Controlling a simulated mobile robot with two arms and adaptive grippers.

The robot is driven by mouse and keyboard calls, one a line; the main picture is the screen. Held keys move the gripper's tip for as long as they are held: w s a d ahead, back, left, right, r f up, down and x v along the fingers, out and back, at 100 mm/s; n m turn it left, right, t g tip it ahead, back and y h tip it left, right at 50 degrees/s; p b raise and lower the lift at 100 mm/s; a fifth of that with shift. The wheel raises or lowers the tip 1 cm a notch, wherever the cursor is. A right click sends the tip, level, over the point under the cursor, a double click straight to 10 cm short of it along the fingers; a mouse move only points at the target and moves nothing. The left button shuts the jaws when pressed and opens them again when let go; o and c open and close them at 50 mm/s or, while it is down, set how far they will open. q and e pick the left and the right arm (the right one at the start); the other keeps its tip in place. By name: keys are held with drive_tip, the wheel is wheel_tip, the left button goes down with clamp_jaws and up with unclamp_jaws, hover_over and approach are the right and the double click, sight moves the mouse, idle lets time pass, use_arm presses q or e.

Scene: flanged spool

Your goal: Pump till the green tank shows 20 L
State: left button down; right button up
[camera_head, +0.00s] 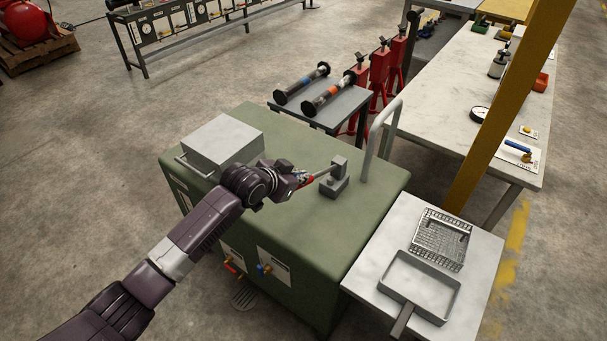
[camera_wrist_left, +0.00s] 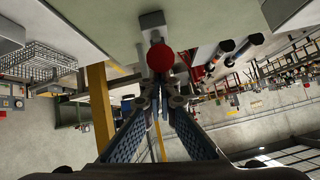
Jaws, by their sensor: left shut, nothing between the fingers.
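The green tank (camera_head: 370,205) is a boxy cabinet in the middle of the head view. A grey hand pump (camera_head: 335,185) stands on its top, with a lever (camera_head: 322,171) pointing left toward my left gripper (camera_head: 303,180). In the left wrist view, a round red knob (camera_wrist_left: 160,57) is just beyond the fingertips of my left gripper (camera_wrist_left: 162,98). The gripper is shut with nothing held. I cannot tell whether the fingertips touch the knob. No litre reading on the tank is legible. My right gripper is out of view.
A grey box (camera_head: 222,140) and an upright bent pipe (camera_head: 380,140) are also on the tank top. A side table with a tray (camera_head: 385,282) and wire basket (camera_head: 462,222) stands at right. A yellow post (camera_head: 500,110) rises behind it.

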use_arm(q)
drive_tip(key=shift+s+a+f+t+h+b, duration=0.45)
drive_tip(key=shift+f+t+b, duration=0.3)
drive_tip(key=shift+f+b, duration=1.7)
drive_tip(key=shift+s+a+f+t+h+b, duration=0.3)
drive_tip(key=shift+s+f+t+h+b, duration=0.35)
drive_tip(key=shift+f+b, duration=1.75)
drive_tip(key=shift+s+a+f+t+h+b, duration=0.35)
drive_tip(key=shift+f+t+b, duration=0.45)
drive_tip(key=shift+f+b, duration=1.65)
drive_tip(key=shift+s+r+b, duration=0.1)
drive_tip(key=shift+s+b, duration=0.05)
drive_tip(key=shift+b, duration=0.4)
drive_tip(key=shift+s, duration=0.1)
wheel_tip(320, 180, up, 5)
drive_tip(key=p, duration=0.4)
drive_tip(key=b+v, duration=0.1)
drive_tip(key=v, duration=0.9)
drive_tip(key=shift+s+d+f, duration=0.2)
drive_tip(key=shift+s+f, duration=0.1)
